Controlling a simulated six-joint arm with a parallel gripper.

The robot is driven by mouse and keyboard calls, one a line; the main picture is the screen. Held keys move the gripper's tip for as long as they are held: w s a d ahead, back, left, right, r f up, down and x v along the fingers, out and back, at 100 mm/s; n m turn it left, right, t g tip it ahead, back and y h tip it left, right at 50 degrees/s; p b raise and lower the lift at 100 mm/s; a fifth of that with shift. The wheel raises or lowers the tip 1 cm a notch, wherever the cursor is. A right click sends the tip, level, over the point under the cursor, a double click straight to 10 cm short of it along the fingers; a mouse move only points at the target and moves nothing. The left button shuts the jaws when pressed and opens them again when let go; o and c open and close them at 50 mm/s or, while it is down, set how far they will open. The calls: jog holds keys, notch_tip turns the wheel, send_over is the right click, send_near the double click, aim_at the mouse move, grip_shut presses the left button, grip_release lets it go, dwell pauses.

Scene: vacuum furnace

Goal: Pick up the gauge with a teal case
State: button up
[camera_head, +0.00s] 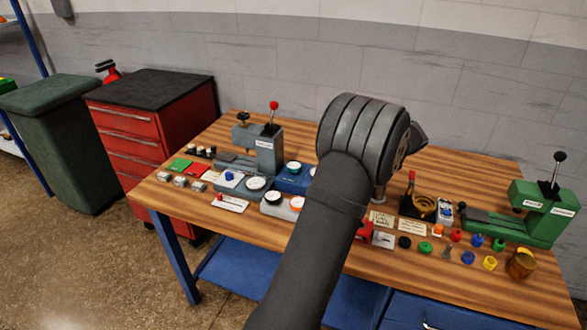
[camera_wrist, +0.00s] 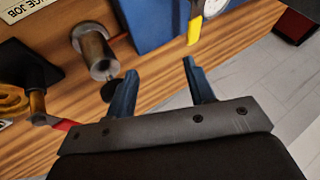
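Several round white-faced gauges sit on the left half of the table in the head view. One gauge (camera_head: 293,167) at the blue block seems to have a teal-green rim, and another gauge (camera_head: 273,197) nearer the front has a dark greenish rim. I cannot tell for sure which has the teal case. In the wrist view part of a white-faced gauge (camera_wrist: 213,6) is cut off at the top edge, and its case colour is unclear. My gripper (camera_wrist: 160,68) is open and empty, its blue fingers apart above the table. In the head view my arm hides the fingers.
The wooden table (camera_head: 460,280) holds a grey press (camera_head: 265,145) at left and a green press (camera_head: 545,215) at right. In the wrist view a metal cylinder (camera_wrist: 95,48) stands close to the left finger, with a blue block (camera_wrist: 150,18) beyond. A red cabinet (camera_head: 135,145) stands left.

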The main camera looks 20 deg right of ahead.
jog(key=shift+s+d, duration=0.25)
jog(key=shift+d, duration=0.1)
jog(key=shift+w, duration=0.1)
jog(key=n+g+h, duration=0.2)
jog(key=g+h, duration=0.1)
send_near(294, 165)
jog(key=shift+w+d+f+g, duration=0.15)
jog(key=shift+w+d+f, duration=0.05)
jog(key=shift+f, duration=0.4)
jog(key=shift+w+d+f+g, duration=0.15)
jog(key=shift+d+f, duration=0.05)
jog(key=shift+f, duration=0.4)
jog(key=shift+w+x, duration=0.15)
jog(key=shift+x, duration=1.4)
jog(key=shift+w+x, duration=0.15)
jog(key=shift+x, duration=1.35)
jog(key=shift+a+r, duration=0.1)
jog(key=shift+a, duration=0.05)
jog(key=c, duration=0.9)
